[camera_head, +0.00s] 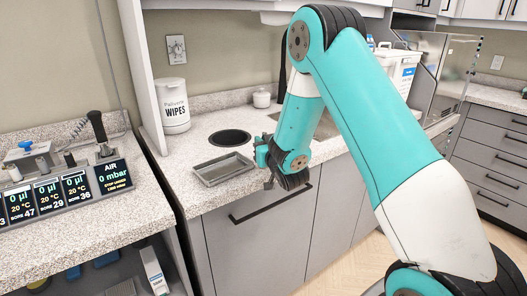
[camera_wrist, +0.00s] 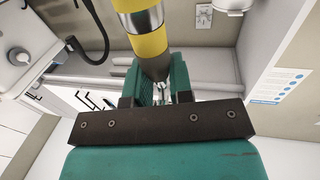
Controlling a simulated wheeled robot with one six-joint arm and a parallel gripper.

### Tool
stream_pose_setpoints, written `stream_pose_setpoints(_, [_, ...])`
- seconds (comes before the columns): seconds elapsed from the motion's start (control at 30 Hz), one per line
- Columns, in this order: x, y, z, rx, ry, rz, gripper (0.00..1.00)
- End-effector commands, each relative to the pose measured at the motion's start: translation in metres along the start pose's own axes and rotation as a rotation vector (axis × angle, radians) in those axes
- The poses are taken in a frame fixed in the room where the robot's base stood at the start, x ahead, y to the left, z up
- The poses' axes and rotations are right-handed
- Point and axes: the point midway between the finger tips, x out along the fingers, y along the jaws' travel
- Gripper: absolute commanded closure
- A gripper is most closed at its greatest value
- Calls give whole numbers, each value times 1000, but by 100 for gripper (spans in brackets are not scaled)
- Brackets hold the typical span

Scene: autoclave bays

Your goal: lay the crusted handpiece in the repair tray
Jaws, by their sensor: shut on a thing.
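A yellow, silver and dark grey banded tool with a tapered end, apparently the handpiece (camera_wrist: 146,38), shows in the wrist view. Its narrow end sits between the two teal fingers of my gripper (camera_wrist: 163,88), which is shut on it. I cannot make out any crust on it. In the head view my gripper (camera_head: 262,156) is partly hidden by my wrist, just right of a shallow grey metal tray (camera_head: 222,169), apparently the repair tray. The tray lies near the counter's front edge and looks empty. The handpiece cannot be made out in the head view.
A dark round opening (camera_head: 230,138) lies behind the tray. A white wipes tub (camera_head: 173,106) and a small white lidded jar (camera_head: 262,97) stand farther back. A display panel (camera_head: 75,191) and equipment fill the left counter. Bare counter (camera_head: 195,140) surrounds the tray.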

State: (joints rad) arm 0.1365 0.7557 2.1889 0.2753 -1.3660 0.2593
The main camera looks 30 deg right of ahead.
Motion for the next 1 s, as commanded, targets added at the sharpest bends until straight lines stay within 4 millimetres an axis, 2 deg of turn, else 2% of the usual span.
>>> stream_pose_setpoints(0.3, [0,0,2,0,1,0,100])
stream_pose_setpoints(0.33, [0,0,1,0,1,0,75])
stream_pose_setpoints(0.43, [0,0,1,0,1,0,53])
stream_pose_setpoints(0.8, [-1,0,-2,0,1,0,53])
stream_pose_setpoints(1.0, [-19,0,5,-1,4,0,53])
